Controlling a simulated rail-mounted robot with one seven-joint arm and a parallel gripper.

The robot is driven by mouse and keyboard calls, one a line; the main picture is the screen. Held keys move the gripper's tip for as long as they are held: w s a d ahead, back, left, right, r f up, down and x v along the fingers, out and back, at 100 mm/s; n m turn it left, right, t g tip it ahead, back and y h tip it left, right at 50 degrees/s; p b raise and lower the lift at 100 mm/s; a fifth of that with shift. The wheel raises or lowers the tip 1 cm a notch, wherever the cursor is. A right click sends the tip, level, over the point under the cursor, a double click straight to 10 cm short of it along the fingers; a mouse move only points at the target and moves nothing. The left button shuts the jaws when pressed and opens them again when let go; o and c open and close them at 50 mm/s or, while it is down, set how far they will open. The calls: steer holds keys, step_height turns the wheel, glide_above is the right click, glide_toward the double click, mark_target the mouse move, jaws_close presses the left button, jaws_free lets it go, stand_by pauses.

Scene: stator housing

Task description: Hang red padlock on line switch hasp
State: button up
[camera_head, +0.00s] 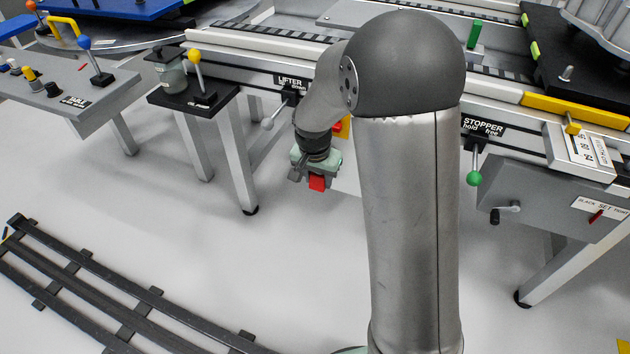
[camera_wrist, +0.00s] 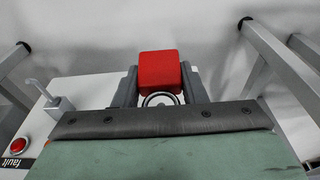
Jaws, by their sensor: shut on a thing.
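The red padlock (camera_head: 317,183) is held in my gripper (camera_head: 316,173), above the floor and in front of the conveyor frame. In the wrist view the red body of the padlock (camera_wrist: 160,68) sits between the two dark fingers of my gripper (camera_wrist: 160,88), which are shut on it. A curved metal ring, seemingly its shackle, shows on the near side of the body. A yellow and red part (camera_head: 342,127), perhaps the line switch, is mostly hidden behind my arm in the head view. I cannot make out the hasp for certain.
In the wrist view a white panel (camera_wrist: 85,92) with a red fault button (camera_wrist: 18,145) and a grey bracket (camera_wrist: 55,100) lies left of the padlock. Lifter (camera_head: 267,124) and green stopper (camera_head: 473,178) levers flank my arm. Table legs stand nearby.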

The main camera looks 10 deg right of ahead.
steer(key=shift+w+d+f, duration=0.4)
steer(key=shift+w+d, duration=0.15)
steer(key=shift+w, duration=0.25)
steer(key=o, duration=1.1)
steer(key=shift+r, duration=0.15)
steer(key=shift+s+a+r+p, duration=0.2)
steer(key=shift+r+p, duration=0.5)
steer(key=shift+r, duration=0.35)
steer(key=shift+s+a+r+p, duration=0.15)
steer(key=shift+r+p, duration=0.55)
steer(key=shift+r, duration=0.35)
steer(key=shift+d, duration=0.1)
